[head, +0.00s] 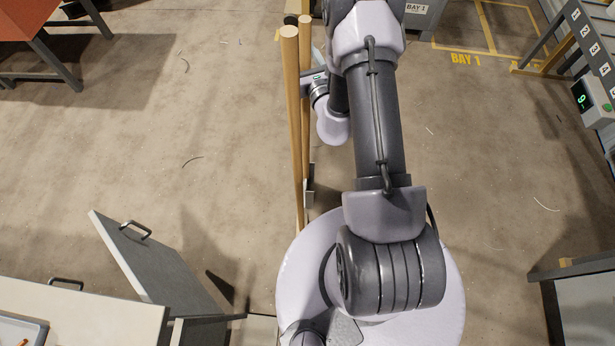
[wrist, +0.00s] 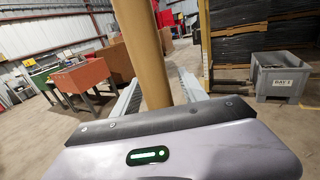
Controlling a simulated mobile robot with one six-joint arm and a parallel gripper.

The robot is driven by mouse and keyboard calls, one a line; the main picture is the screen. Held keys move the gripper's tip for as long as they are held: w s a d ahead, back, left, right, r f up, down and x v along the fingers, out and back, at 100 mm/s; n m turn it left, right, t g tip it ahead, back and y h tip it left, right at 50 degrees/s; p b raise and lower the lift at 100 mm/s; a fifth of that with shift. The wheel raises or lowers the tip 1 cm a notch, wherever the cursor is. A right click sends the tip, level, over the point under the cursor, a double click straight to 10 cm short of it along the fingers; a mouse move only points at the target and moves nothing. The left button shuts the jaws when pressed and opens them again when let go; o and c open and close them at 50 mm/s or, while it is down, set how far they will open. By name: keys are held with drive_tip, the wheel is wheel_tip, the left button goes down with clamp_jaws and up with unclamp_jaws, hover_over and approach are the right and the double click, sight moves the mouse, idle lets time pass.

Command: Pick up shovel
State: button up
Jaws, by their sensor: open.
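Two long wooden handles stand upright side by side in the head view, a nearer one (head: 291,110) and one just behind it (head: 305,75). Their lower ends are hidden or too small to tell, so I cannot see which belongs to the shovel. In the wrist view a thick wooden handle (wrist: 146,50) stands between the two fingers of my gripper (wrist: 158,78), which is open around it. I cannot tell whether either finger touches it. A thinner pole (wrist: 205,42) stands to the right. In the head view the fingers are mostly hidden by the handles.
A grey cabinet door (head: 150,260) stands open beside a white-topped counter (head: 75,312) at lower left. A grey BAY 1 bin (wrist: 282,82) stands to the right in the wrist view. An orange container (wrist: 80,76) is at left.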

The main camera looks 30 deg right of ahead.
drive_tip(key=shift+s+a+r, duration=0.15)
drive_tip(key=shift+s+r, duration=0.05)
drive_tip(key=shift+s, duration=0.1)
drive_tip(key=shift+c, duration=1.1)
drive_tip(key=shift+w+f, duration=0.1)
drive_tip(key=c, duration=0.7)
clamp_jaws()
